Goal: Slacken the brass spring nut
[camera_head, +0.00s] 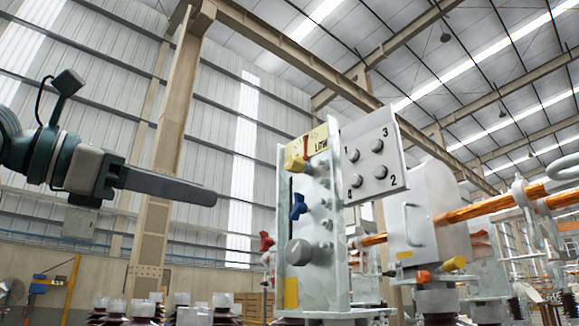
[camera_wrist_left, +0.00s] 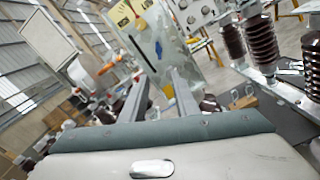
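A pale upright panel (camera_head: 309,225) stands at the centre of the head view with several knobs on its face. A yellow-gold knob (camera_head: 294,164) sits near its top, below a cream scale label. I cannot tell for sure whether this is the brass spring nut. A blue knob (camera_head: 298,206), a red knob (camera_head: 266,241) and a large grey knob (camera_head: 298,252) are lower down. My left gripper (camera_head: 207,195) is left of the panel, apart from it. In the left wrist view its two fingers (camera_wrist_left: 160,75) are spread with nothing between them. My right gripper is not in view.
A numbered plate (camera_head: 375,165) with several round buttons juts out right of the panel. A grey box with a handle (camera_head: 432,215) and copper bars (camera_head: 480,207) stand further right. Several insulator tops (camera_head: 140,308) line the lower left. Between my left gripper and the panel is open air.

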